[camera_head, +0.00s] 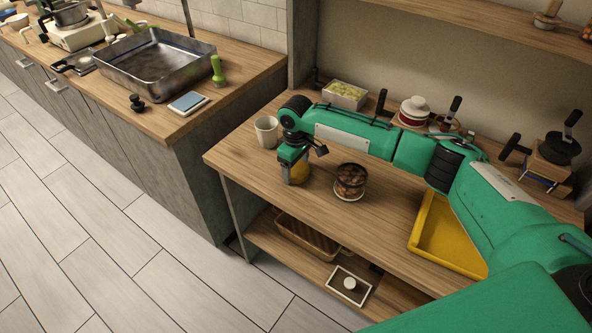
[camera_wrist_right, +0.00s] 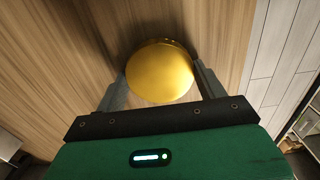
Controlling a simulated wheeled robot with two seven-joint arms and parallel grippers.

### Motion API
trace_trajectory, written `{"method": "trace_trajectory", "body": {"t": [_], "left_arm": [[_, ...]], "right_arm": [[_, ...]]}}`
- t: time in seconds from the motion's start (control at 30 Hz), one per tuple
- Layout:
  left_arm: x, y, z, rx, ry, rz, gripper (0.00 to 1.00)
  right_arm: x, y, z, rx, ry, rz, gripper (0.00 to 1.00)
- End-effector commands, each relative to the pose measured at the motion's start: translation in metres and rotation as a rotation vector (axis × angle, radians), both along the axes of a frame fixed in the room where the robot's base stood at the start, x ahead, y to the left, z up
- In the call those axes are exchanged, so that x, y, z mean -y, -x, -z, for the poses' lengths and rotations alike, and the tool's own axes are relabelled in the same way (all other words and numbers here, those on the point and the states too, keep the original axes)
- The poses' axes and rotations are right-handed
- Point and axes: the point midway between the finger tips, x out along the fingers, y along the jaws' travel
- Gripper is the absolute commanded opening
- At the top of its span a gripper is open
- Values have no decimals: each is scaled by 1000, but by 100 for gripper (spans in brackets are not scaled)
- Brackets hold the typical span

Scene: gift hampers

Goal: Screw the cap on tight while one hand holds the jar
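My right gripper (camera_head: 293,170) points down over the left part of the wooden worktop. A round golden cap (camera_wrist_right: 160,72) sits between its fingers (camera_wrist_right: 161,72) in the right wrist view, one finger close against each side, so it looks shut on the cap. In the head view a yellow-gold patch (camera_head: 300,173) shows under the gripper; the gripper hides most of it, so I cannot tell whether a jar is below. My left gripper is not in view.
A yellow tray (camera_head: 428,233) lies under my right arm. A white box (camera_head: 345,95), a red-and-white pot (camera_head: 413,111) and dark-handled items line the back. Bare worktop shows in front of the jar, towards the front edge.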

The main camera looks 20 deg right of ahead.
Motion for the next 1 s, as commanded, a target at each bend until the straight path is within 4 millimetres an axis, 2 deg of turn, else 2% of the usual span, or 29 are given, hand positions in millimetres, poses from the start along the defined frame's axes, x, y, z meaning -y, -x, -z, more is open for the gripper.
{"method": "trace_trajectory", "body": {"t": [0.37, 0.57, 0.67, 0.77, 1.0], "left_arm": [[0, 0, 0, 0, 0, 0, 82], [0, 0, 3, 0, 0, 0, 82], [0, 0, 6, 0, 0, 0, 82], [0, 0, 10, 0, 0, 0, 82], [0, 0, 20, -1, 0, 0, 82]], "right_arm": [[0, 0, -1, 0, 0, 0, 50], [0, -1, -15, 2, -1, 0, 50], [0, 0, -30, 2, -2, -1, 50], [0, -1, -54, 5, -1, 0, 50], [0, -1, -125, 5, -1, -1, 50]]}}
